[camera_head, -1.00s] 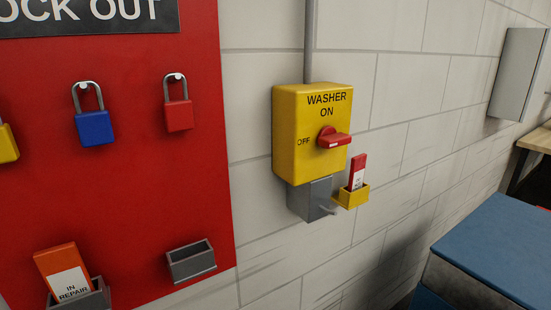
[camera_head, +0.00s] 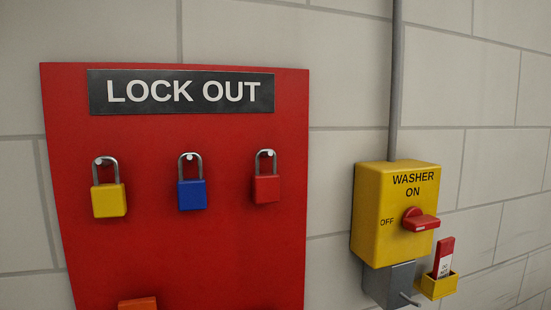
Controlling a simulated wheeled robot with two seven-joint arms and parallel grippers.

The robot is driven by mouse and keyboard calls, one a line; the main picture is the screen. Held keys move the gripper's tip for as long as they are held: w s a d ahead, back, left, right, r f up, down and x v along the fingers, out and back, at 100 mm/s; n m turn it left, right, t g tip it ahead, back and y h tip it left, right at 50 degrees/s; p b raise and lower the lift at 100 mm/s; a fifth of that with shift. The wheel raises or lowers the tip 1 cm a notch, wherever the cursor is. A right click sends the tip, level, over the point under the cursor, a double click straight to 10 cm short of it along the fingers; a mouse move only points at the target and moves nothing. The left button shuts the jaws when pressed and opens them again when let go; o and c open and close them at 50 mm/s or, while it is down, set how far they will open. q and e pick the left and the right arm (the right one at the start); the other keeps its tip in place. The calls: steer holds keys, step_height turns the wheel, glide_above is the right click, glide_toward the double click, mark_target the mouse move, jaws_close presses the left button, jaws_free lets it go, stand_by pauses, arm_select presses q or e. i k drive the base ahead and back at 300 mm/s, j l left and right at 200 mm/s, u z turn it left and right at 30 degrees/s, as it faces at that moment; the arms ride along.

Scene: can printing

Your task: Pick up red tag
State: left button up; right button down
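The red tag (camera_head: 443,258) has a white printed label and stands upright in a small yellow holder (camera_head: 438,286). The holder is at the lower right of the yellow washer switch box (camera_head: 377,232). The box is marked WASHER, ON and OFF and has a red handle (camera_head: 420,221) on its front. Neither of my grippers is in the head view.
A red LOCK OUT board (camera_head: 240,245) hangs on the left, with a yellow padlock (camera_head: 108,201), a blue padlock (camera_head: 192,195) and a red padlock (camera_head: 266,189) on hooks. An orange tag (camera_head: 138,304) shows at the bottom edge. A grey conduit (camera_head: 395,90) rises from the box.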

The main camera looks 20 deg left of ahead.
mark_target(444, 250)
steer(key=i+l, duration=0.15)
steer(key=i, duration=0.4)
steer(key=i+l+z, duration=0.15)
steer(key=i, duration=0.45)
